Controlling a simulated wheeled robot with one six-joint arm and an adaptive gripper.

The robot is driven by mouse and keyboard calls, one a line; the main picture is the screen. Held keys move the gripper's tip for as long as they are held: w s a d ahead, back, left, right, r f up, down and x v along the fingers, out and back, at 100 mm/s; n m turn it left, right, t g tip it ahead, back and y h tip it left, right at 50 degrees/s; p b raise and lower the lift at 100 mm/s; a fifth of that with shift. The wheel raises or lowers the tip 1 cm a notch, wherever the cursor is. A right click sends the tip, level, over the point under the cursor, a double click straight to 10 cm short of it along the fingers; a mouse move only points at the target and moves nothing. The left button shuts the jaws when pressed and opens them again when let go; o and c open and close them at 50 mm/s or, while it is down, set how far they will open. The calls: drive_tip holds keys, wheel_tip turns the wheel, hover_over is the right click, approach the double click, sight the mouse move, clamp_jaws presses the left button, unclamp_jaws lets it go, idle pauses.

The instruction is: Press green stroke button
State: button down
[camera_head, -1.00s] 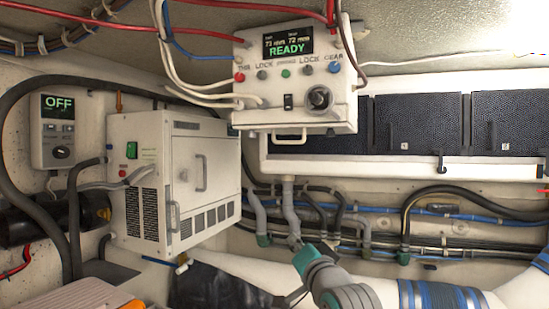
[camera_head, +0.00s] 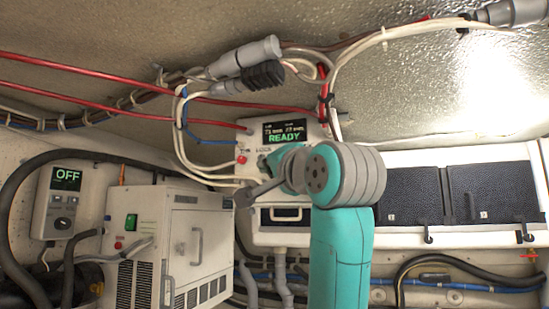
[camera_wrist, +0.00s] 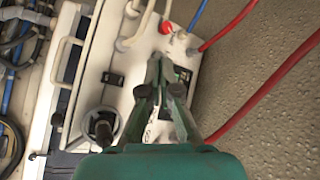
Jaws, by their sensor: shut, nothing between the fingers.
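The white control panel (camera_head: 246,141) hangs at the back under the ceiling, with a lit display (camera_head: 284,131) reading READY. The green stroke button in its row is hidden behind my arm in the head view, and I cannot make it out in the wrist view. A red button (camera_head: 241,160) shows at the row's left end. My gripper (camera_wrist: 162,66) is shut and empty, in front of the panel face (camera_wrist: 133,62) in the wrist view, its fingers covering part of the button row. Whether the tips touch the panel I cannot tell.
A round black knob (camera_wrist: 103,125) and a dark rocker switch (camera_wrist: 113,79) sit on the panel near my gripper. Red cables (camera_wrist: 262,92) and white cables (camera_head: 184,140) run close by. A white cabinet (camera_head: 170,232) stands to the left.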

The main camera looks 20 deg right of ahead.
drive_tip(key=s+r, duration=0.1)
drive_tip(key=s+a+r, duration=0.1)
drive_tip(key=r, duration=0.1)
drive_tip(key=shift+s+r, duration=0.2)
drive_tip(key=shift+r, duration=0.05)
drive_tip(key=w+d, duration=0.5)
drive_tip(key=w, duration=0.2)
idle(0.5)
drive_tip(key=shift+w+d, duration=0.15)
drive_tip(key=shift+w, duration=0.05)
idle(1.2)
drive_tip(key=shift+w+d, duration=0.2)
drive_tip(key=shift+w+d, duration=0.2)
drive_tip(key=shift+w, duration=0.1)
idle(0.8)
drive_tip(key=shift+s+a, duration=0.1)
drive_tip(key=shift+s, duration=0.05)
idle(0.3)
drive_tip(key=shift+s+a, duration=0.35)
drive_tip(key=shift+s, duration=0.15)
